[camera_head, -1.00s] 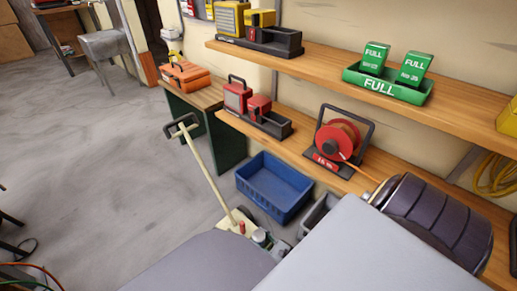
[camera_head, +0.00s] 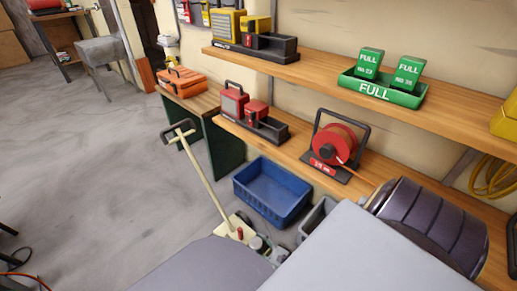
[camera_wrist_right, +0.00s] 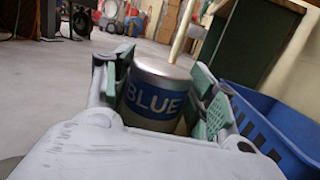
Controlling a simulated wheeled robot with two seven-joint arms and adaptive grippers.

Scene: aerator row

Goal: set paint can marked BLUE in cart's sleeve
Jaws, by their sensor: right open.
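In the right wrist view, the paint can marked BLUE (camera_wrist_right: 150,100), silver with a blue band, stands upright between the two fingers of my open right gripper (camera_wrist_right: 160,93). Whether a finger touches it, and what its base rests on, are hidden. The cart (camera_head: 229,226) shows in the head view with a cream base and a tall pole with a dark handle. The cart's pole (camera_wrist_right: 184,30) rises behind the can in the right wrist view. Small red and grey items sit at the cart's base; I cannot make out the sleeve. My left gripper is not in view.
A blue crate (camera_head: 263,204) stands on the floor right of the cart; it also shows in the right wrist view (camera_wrist_right: 285,125). Shelves (camera_head: 290,150) with a red reel (camera_head: 335,146) and green FULL tins (camera_head: 388,72) line the wall.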

